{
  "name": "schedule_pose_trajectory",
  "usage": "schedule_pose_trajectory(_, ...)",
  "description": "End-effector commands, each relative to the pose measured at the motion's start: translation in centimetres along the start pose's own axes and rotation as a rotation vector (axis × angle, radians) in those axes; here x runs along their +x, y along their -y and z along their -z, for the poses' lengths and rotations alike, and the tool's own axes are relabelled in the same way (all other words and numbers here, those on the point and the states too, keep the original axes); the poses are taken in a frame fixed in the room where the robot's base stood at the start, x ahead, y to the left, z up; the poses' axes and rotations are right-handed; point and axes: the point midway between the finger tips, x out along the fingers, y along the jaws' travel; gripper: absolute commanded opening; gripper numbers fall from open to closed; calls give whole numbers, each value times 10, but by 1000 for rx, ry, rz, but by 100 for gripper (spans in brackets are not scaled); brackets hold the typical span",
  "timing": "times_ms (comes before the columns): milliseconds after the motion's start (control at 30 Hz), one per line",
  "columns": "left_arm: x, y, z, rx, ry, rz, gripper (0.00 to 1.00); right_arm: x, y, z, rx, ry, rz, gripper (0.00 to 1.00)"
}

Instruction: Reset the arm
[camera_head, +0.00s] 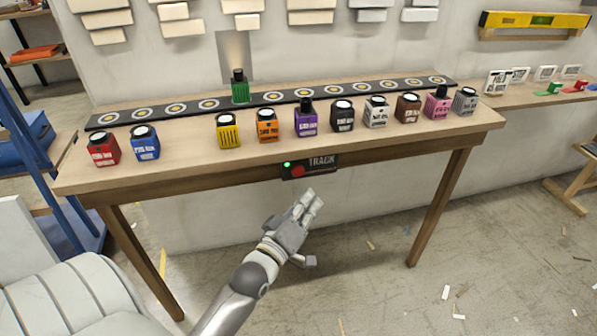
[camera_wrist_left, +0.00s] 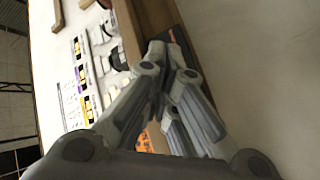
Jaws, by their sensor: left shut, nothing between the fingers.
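My left gripper (camera_head: 310,197) is shut and empty. It is in front of the table and below its front edge, with its fingertips pointing up toward the control box (camera_head: 310,167) marked TRACK. The box has a red button and a lit green light. The fingertips look close below the box; I cannot tell if they touch it. In the left wrist view the closed fingers (camera_wrist_left: 172,48) reach toward the table edge. My right gripper is not in view.
The wooden table (camera_head: 150,178) stands against the wall. A black track (camera_head: 290,98) with round marks carries a green bottle (camera_head: 240,90). Several coloured bottles, such as a red one (camera_head: 103,150) and a purple one (camera_head: 306,122), line the front. The floor right of my arm has scraps.

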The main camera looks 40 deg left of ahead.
Motion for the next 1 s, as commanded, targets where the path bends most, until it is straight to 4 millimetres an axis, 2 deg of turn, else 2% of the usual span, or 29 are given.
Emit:
schedule_pose_trajectory(33,0,0,0,0,0,0,0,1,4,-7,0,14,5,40)
schedule_pose_trajectory(233,0,0,0,0,0,0,0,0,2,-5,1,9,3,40)
schedule_pose_trajectory(367,0,-3,3,0,0,0,0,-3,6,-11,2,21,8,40)
schedule_pose_trajectory(467,2,-13,12,0,0,0,0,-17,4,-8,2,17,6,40)
schedule_pose_trajectory(667,5,-48,42,0,0,0,0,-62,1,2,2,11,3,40)
schedule_pose_trajectory(733,2,-11,4,39,67,64,0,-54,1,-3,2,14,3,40)
schedule_pose_trajectory(867,-10,39,-52,133,199,168,0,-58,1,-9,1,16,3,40)
schedule_pose_trajectory(1000,-43,97,-120,252,379,277,0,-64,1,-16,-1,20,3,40)
